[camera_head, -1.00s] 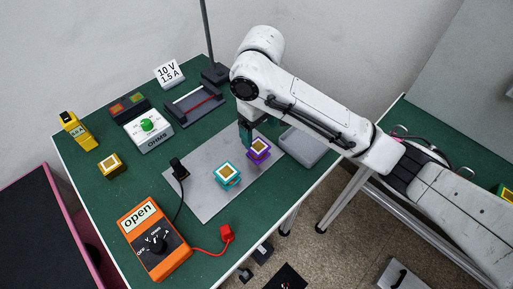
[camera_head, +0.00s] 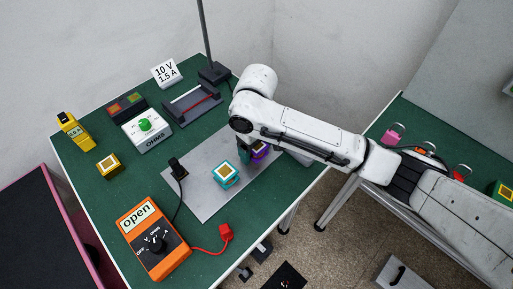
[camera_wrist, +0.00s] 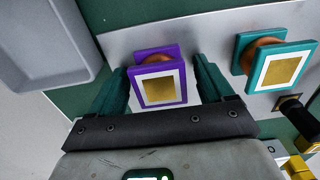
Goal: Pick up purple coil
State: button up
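The purple coil (camera_head: 262,148) stands on the grey plate (camera_head: 205,200), partly hidden by my gripper in the head view. In the wrist view the purple coil (camera_wrist: 159,88) shows its purple flanges and gold-and-white square face. My gripper (camera_wrist: 161,66) has its two teal fingers apart, one on each side of the coil. A narrow gap shows between the coil and the right finger; the left finger is close to its side. In the head view my gripper (camera_head: 246,152) is low at the coil.
A teal coil (camera_head: 226,174) stands close by on the plate, also right of the purple coil in the wrist view (camera_wrist: 276,66). A grey tray (camera_wrist: 40,50) lies on the other side. A black probe (camera_head: 178,168) and an orange meter (camera_head: 152,240) are at left.

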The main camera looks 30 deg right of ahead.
jog(key=c, duration=1)
jog(key=shift+c, duration=0.2)
jog(key=shift+r, duration=0.15)
